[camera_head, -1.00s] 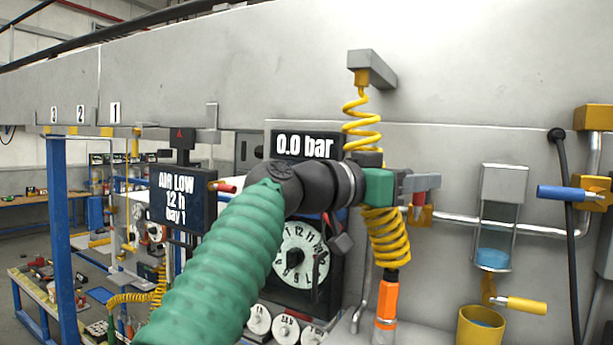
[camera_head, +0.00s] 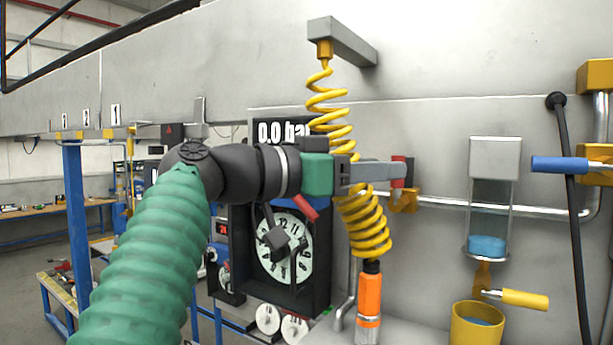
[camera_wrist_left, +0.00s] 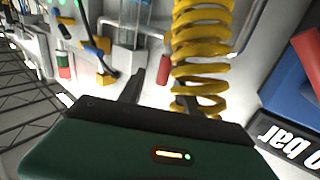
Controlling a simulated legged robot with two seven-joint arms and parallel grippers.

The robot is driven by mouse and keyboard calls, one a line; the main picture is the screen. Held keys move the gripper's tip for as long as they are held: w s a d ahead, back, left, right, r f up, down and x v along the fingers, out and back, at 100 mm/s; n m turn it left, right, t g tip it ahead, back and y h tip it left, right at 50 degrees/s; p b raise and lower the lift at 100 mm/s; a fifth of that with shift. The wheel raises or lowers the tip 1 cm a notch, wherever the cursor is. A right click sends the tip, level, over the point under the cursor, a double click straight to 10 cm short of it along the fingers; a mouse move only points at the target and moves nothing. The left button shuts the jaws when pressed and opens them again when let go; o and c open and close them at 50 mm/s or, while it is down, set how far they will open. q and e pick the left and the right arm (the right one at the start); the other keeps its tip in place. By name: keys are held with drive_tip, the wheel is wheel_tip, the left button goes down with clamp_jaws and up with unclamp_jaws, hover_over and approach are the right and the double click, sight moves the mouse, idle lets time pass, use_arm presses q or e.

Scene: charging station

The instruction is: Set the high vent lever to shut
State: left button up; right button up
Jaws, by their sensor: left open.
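My left gripper (camera_head: 398,173) reaches right across the wall, in front of the yellow coiled hose. A blue-handled lever (camera_head: 560,164) points left from a yellow valve at the right, clear of the gripper. A yellow-handled lever (camera_head: 524,299) lies nearly level under the sight glass. No label shows which is the high vent lever. My right gripper is out of view.
The yellow coiled hose (camera_head: 362,222) hangs from a grey bracket close to my gripper, and ends in an orange fitting (camera_head: 369,295). A black cable (camera_head: 570,230) hangs left of the right-hand pipe. A sight glass (camera_head: 492,195) and a yellow cup (camera_head: 477,325) stand right.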

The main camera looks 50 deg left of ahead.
use_arm(q)
drive_tip(key=v, duration=0.8)
drive_tip(key=shift+s+d, duration=0.2)
drive_tip(key=shift+s, duration=0.15)
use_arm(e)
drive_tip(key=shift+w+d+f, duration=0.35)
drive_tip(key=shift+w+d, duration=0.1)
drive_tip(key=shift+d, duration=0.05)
use_arm(q)
drive_tip(key=shift+a, duration=0.15)
drive_tip(key=shift+w+a+f, duration=0.15)
drive_tip(key=shift+w+a, duration=0.1)
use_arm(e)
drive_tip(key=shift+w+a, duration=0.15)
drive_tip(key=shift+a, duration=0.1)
